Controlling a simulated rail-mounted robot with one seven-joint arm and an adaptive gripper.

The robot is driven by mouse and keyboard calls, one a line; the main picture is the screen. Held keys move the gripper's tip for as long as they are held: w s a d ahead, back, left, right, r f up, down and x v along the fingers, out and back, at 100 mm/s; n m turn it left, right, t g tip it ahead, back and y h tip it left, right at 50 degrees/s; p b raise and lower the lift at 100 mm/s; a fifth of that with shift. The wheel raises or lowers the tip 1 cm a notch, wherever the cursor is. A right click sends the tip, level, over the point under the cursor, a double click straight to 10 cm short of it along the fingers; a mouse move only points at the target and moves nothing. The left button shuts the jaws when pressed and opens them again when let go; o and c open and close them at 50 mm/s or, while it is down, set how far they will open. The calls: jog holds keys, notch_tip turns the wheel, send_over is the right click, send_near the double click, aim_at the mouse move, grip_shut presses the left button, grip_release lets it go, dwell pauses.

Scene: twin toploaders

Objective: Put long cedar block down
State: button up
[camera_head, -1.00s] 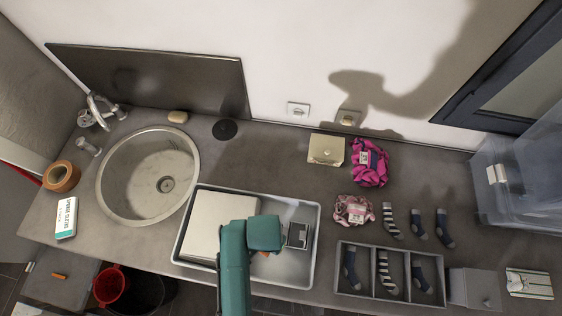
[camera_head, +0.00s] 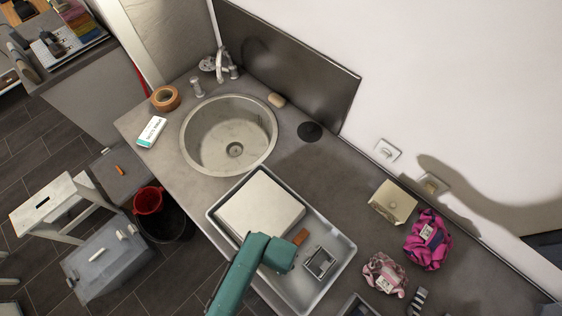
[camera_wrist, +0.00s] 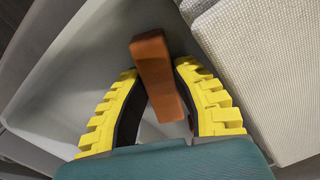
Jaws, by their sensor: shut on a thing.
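The long cedar block (camera_wrist: 157,75) is a reddish-brown bar between the yellow padded fingers of my gripper (camera_wrist: 160,72) in the wrist view. My gripper is shut on it, and one end sticks out past the fingertips. In the head view the block (camera_head: 300,237) shows beside the end of my teal arm, over the grey tray (camera_head: 345,262). I cannot tell whether the block touches the tray floor.
A pale square box (camera_head: 262,203) fills the tray's left part; its textured side (camera_wrist: 265,60) is close to the right finger. A small metal holder (camera_head: 319,262) stands to the right. The sink (camera_head: 228,135) is behind left. Pink bundles (camera_head: 428,240) lie beyond the tray.

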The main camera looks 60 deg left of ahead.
jog(key=o, duration=0.6)
jog(key=shift+f, duration=0.1)
notch_tip(320, 180, up, 12)
jog(key=p, duration=0.1)
